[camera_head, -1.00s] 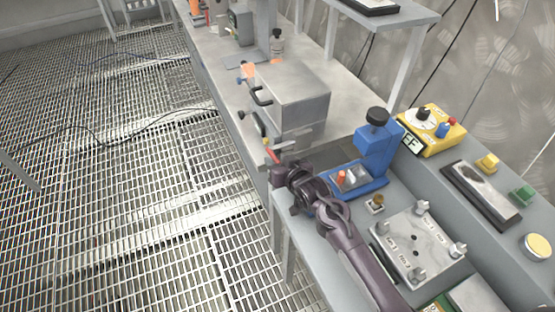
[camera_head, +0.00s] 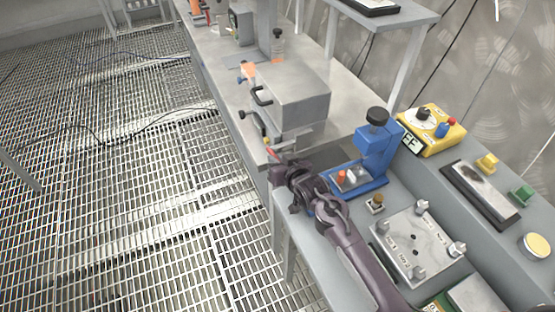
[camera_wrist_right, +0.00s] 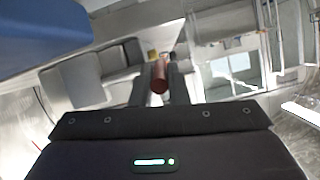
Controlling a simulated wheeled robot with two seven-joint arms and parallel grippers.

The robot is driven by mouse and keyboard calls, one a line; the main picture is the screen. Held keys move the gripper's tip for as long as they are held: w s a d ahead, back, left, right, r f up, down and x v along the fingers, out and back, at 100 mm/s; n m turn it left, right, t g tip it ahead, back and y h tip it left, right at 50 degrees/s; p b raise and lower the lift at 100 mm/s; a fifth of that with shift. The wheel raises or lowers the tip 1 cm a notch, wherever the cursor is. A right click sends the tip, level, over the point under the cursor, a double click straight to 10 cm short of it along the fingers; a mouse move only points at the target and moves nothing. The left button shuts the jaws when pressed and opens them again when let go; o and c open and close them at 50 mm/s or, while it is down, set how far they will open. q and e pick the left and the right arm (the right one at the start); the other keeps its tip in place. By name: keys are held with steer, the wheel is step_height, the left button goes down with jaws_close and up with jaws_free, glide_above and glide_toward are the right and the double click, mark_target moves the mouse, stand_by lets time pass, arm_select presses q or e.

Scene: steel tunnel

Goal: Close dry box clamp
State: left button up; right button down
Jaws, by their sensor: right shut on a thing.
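The dry box (camera_head: 290,97) is a grey metal box with a black handle on its left face, standing on the bench. A clamp with a red handle (camera_head: 271,151) sits low at its near left corner. My right gripper (camera_head: 274,160) reaches that corner and is shut on the red handle. In the right wrist view the red handle (camera_wrist_right: 159,77) stands between the two dark fingers. The rest of the clamp is small and partly hidden by the gripper, so I cannot tell its latch state. My left gripper is not in view.
A blue press-like device (camera_head: 368,155) stands close to the right of my right arm. A yellow meter (camera_head: 432,130) and a metal plate with knobs (camera_head: 417,243) lie further right. The grated floor (camera_head: 130,190) to the left is free apart from a cable.

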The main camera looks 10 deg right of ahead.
mark_target(271, 151)
steer(key=r+g+p, duration=0.1)
steer(key=g+p, duration=0.1)
steer(key=p, duration=0.2)
steer(key=w+r+g+h+p, duration=0.1)
steer(key=p, duration=0.3)
steer(key=shift+a+r+g+p, duration=0.15)
steer(key=shift+r+g+p, duration=0.2)
steer(key=shift+r+g, duration=0.05)
steer(key=shift+w+a+r+g+h+p, duration=0.15)
steer(key=shift+g+h+p, duration=0.25)
steer(key=shift+g+p, duration=0.25)
steer(key=shift+w+g+p, duration=0.25)
steer(key=shift+g+p, duration=0.3)
steer(key=shift+h, duration=0.3)
steer(key=c, duration=1.4)
jaws_free()
steer(key=shift+r, duration=0.1)
steer(key=v, duration=0.7)
steer(key=shift+r+b, duration=0.3)
steer(key=shift+r, duration=0.05)
steer(key=shift+s, duration=0.1)
steer(key=shift+c, duration=0.2)
